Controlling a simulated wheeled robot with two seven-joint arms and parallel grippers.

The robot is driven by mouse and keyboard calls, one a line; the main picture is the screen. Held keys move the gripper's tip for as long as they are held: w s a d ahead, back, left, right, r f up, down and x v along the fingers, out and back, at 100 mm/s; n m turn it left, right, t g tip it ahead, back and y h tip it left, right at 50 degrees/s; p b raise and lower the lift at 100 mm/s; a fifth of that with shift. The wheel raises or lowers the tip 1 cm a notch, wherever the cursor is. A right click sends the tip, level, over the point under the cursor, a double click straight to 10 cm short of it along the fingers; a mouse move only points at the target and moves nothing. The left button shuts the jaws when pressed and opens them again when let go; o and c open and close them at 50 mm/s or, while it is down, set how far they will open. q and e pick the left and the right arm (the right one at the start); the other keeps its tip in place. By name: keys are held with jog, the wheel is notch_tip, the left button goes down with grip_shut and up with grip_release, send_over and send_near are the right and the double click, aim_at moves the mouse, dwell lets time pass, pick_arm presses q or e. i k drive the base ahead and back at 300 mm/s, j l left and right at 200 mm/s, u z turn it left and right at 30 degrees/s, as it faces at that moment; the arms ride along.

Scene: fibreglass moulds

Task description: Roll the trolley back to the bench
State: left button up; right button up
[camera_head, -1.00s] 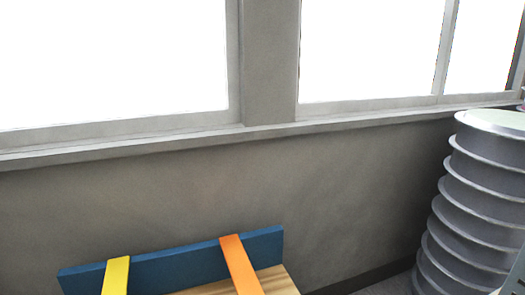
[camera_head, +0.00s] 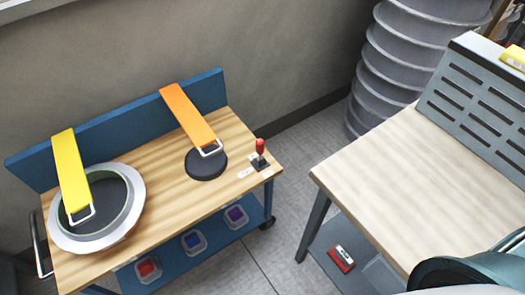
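The trolley has a light wooden top (camera_head: 165,185) and a blue back board (camera_head: 130,120), and stands at the left along the grey wall. A metal handle (camera_head: 39,245) is at its left end, and a dark castor (camera_head: 267,222) shows under its right end. The bench (camera_head: 400,170), with a pale wooden top and a grey slotted back panel (camera_head: 480,100), stands at the right. A strip of floor separates the two. Neither gripper is in view.
On the trolley are a white-rimmed round mould (camera_head: 135,195), a dark disc (camera_head: 205,165), yellow (camera_head: 68,165) and orange (camera_head: 187,115) straps and a red-knobbed lever (camera_head: 260,148). A ribbed grey column (camera_head: 385,75) stands behind the gap. A dark rounded shape (camera_head: 470,275) covers the bench's near corner.

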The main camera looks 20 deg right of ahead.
aim_at(186, 191)
jog(key=k+j, duration=0.1)
jog(key=j, duration=0.65)
jog(key=k+j+u, duration=0.1)
jog(key=j, duration=0.7)
jog(key=k+j, duration=0.1)
jog(key=j, duration=1.4)
jog(key=k+u, duration=0.05)
jog(key=k, duration=0.05)
